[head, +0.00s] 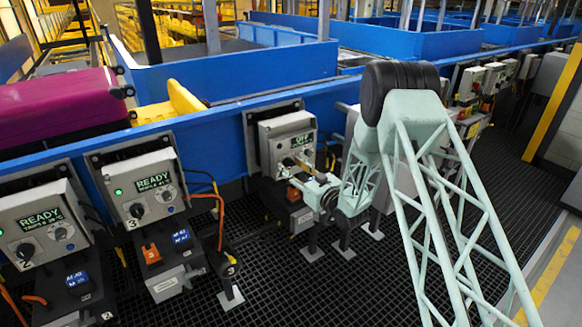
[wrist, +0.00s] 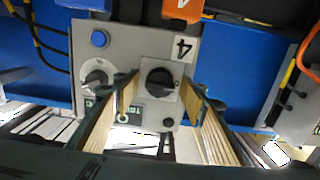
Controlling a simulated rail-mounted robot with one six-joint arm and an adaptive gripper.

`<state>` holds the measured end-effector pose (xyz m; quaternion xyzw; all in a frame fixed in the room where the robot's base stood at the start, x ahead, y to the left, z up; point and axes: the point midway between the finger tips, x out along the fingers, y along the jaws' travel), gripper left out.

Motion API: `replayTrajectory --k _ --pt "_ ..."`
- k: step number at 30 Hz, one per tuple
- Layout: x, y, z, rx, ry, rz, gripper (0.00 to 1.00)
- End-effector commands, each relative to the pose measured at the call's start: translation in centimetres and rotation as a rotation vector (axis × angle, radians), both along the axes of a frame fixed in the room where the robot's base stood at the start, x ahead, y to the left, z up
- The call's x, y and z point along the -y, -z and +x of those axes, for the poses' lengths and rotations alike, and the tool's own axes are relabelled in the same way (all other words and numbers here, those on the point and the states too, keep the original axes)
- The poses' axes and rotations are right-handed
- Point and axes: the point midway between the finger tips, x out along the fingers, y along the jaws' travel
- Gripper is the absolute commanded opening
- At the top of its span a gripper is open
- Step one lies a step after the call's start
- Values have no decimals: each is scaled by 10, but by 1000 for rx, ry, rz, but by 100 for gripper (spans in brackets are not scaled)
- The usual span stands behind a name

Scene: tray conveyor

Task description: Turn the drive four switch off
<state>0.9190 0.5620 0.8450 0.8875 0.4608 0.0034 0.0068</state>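The drive four box (head: 276,134) is a grey panel in the middle of the head view. Its display (head: 303,139) seems to read OFF in green. The wrist view shows this panel (wrist: 135,50) upside down, marked 4, with a black rotary switch (wrist: 161,77) on a grey square plate. My gripper (head: 291,170) is close in front of the panel. In the wrist view, its two tan-padded fingers (wrist: 158,88) stand apart on either side of the switch, with gaps showing. Contact with the switch cannot be told. The fingers partly hide the panel's lower part in the wrist view.
A second, smaller knob (wrist: 97,76) and a blue button (wrist: 99,39) are on the same panel. Drive three box (head: 141,185) and drive two box (head: 40,220) stand to the left, both reading READY. A magenta suitcase (head: 55,108) lies on the conveyor.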

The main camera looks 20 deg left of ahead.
Motion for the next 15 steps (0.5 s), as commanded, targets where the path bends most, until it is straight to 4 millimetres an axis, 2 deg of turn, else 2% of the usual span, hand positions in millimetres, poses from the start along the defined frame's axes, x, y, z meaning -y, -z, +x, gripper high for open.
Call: replayTrajectory --k 8,15 --pt "17 0 -11 -1 1 0 39" --pt "44 0 -30 -1 1 0 39"
